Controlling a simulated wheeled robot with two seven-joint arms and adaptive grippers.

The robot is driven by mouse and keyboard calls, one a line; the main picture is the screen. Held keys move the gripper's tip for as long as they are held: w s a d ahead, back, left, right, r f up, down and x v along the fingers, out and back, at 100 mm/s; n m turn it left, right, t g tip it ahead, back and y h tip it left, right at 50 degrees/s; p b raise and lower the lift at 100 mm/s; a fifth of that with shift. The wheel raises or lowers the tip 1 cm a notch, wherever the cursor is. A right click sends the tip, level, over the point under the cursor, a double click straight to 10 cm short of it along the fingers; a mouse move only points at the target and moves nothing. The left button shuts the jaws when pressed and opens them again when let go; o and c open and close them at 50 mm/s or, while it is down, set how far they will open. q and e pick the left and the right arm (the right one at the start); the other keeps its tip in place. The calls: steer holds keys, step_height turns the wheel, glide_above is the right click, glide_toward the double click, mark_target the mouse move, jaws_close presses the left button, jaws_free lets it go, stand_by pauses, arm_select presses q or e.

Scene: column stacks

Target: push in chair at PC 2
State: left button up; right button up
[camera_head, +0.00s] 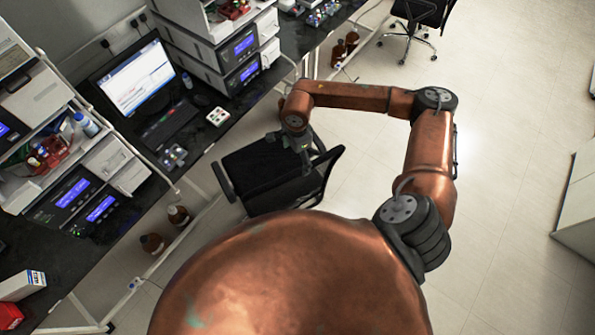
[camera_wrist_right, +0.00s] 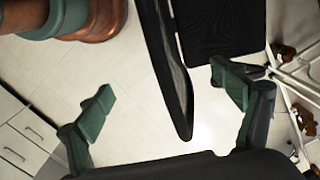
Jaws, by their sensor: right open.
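A black office chair (camera_head: 262,172) stands at the bench in front of a lit monitor (camera_head: 138,77). Its seat faces the bench and its backrest (camera_head: 328,170) is on the room side. No readable label marks this place as PC 2. My right gripper (camera_head: 303,152) is above the chair, by the backrest. In the right wrist view the gripper (camera_wrist_right: 163,98) is open, with green fingers apart. The dark backrest edge (camera_wrist_right: 172,75) lies between them, with gaps on both sides. The seat (camera_wrist_right: 222,28) shows beyond it. My left gripper is not in view.
The black bench (camera_head: 200,132) carries a keyboard (camera_head: 170,125) and instruments with blue displays (camera_head: 242,58). Brown bottles (camera_head: 178,215) stand beneath it by white frame legs. Another black chair (camera_head: 420,12) is at the top. Floor on the right is clear up to a white cabinet (camera_head: 578,195).

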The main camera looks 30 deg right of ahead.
mark_target(297, 170)
steer(key=shift+d+f, duration=0.4)
step_height(297, 170, down, 6)
steer(key=b, duration=0.2)
steer(key=shift+a+b, duration=0.1)
steer(key=shift+b, duration=0.2)
step_height(297, 170, down, 6)
steer(key=b, duration=0.6)
steer(key=shift+f, duration=0.2)
steer(key=shift+c, duration=0.4)
